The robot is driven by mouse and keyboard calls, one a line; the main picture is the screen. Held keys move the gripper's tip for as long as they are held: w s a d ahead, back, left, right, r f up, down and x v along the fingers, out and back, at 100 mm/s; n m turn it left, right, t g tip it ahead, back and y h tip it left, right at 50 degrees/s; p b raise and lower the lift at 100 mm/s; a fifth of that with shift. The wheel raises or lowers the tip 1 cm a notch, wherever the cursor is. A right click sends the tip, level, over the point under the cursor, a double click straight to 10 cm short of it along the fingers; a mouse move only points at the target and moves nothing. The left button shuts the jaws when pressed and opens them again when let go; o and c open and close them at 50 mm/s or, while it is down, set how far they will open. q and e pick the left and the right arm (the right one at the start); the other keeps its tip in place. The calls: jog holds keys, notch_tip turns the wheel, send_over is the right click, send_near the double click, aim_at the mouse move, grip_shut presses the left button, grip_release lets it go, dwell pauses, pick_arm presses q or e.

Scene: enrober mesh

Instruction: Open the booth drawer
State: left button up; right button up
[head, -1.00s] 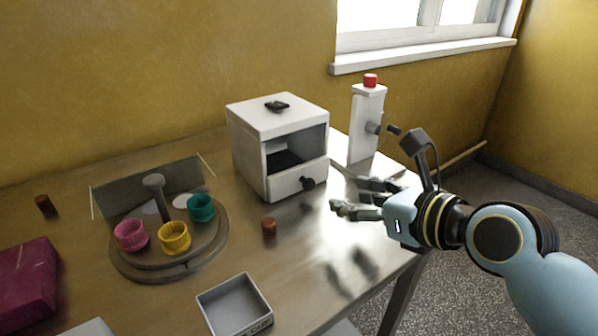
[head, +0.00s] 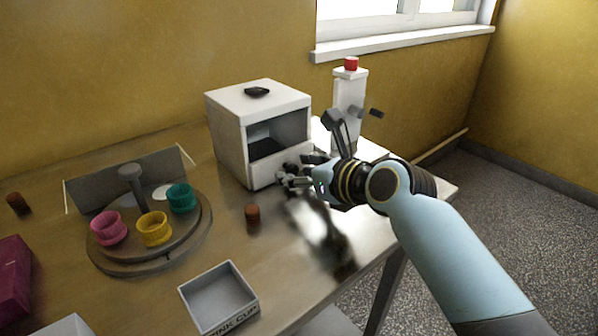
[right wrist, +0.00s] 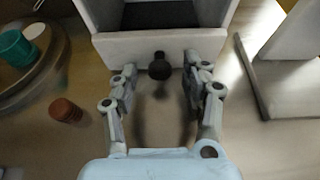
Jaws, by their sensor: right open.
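The booth (head: 230,139) is a white box with an open front, standing on the table. Its drawer (right wrist: 115,49) is the low white front panel, and it looks closed. A dark round knob (right wrist: 159,66) sticks out of the drawer front in the right wrist view. My right gripper (right wrist: 156,76) is open, its fingers to either side of the knob and apart from it. In the head view my right gripper (head: 284,180) is in front of the drawer and hides the knob. My left gripper is not in view.
A brown chocolate-like piece (head: 252,214) lies in front of the booth. A turntable (head: 150,262) with pink, yellow and teal cups stands left. A grey tray labelled PINK CUP (head: 183,292) is at the front. A white dispenser with a red top (head: 349,95) stands right of the booth.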

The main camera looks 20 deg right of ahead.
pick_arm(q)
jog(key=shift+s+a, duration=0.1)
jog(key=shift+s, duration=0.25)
pick_arm(e)
grip_shut()
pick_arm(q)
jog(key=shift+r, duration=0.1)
pick_arm(e)
jog(key=shift+s, duration=0.1)
